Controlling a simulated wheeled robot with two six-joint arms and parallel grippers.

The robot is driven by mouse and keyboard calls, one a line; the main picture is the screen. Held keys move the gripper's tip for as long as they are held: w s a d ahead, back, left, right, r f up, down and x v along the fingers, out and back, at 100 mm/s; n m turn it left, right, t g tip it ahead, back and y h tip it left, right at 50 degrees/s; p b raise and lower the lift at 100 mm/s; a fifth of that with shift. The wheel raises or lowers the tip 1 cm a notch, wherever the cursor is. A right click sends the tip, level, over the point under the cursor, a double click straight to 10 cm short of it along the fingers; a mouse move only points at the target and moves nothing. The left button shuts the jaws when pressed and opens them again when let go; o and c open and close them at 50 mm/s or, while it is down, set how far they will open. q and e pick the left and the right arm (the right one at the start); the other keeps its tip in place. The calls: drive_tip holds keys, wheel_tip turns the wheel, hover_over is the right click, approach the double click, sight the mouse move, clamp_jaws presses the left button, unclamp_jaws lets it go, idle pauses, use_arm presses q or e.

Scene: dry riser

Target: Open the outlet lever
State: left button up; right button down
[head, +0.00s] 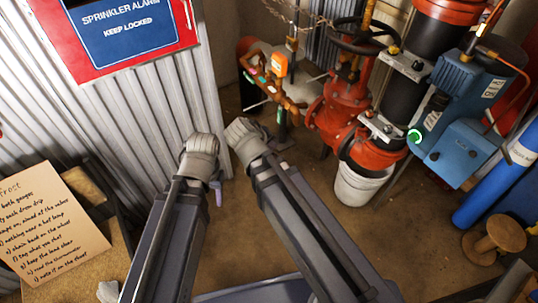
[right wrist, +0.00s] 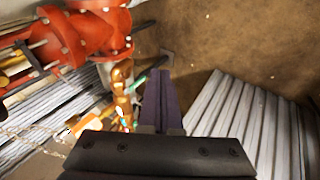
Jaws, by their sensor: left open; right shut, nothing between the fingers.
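A copper pipe assembly (head: 272,85) stands against the back wall in the head view, with small green and orange fittings on it. A small green piece (head: 279,116) low on it may be the outlet lever; I cannot be sure. In the right wrist view a teal-green bar (right wrist: 146,76) sticks out beside the copper pipe (right wrist: 121,88). My right gripper (right wrist: 160,88) is shut and empty, its purple fingers just right of that bar in the picture; contact cannot be judged. In the head view its wrist hides the fingers. My left gripper (head: 217,192) is open, mostly hidden by its wrist, above the floor.
Red valve (head: 340,105) with a dark handwheel (head: 357,37) stands right of the pipe. A white bucket (head: 360,186) is below it. Blue pump unit (head: 460,150), blue cylinder (head: 500,180) and wooden spool (head: 495,240) are at right. Corrugated wall (head: 120,115) is at left.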

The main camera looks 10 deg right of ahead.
drive_tip(key=w+d+f+n+t+h+b, duration=0.2)
drive_tip(key=w+f+n+t+b, duration=0.6)
drive_tip(key=b, duration=2.1)
drive_tip(key=w+d+f+t, duration=0.1)
drive_tip(key=w+f+t, duration=0.2)
drive_tip(key=w+f, duration=0.3)
drive_tip(key=shift+w+n, duration=0.25)
drive_tip(key=shift+n, duration=0.15)
drive_tip(key=shift+d, duration=0.15)
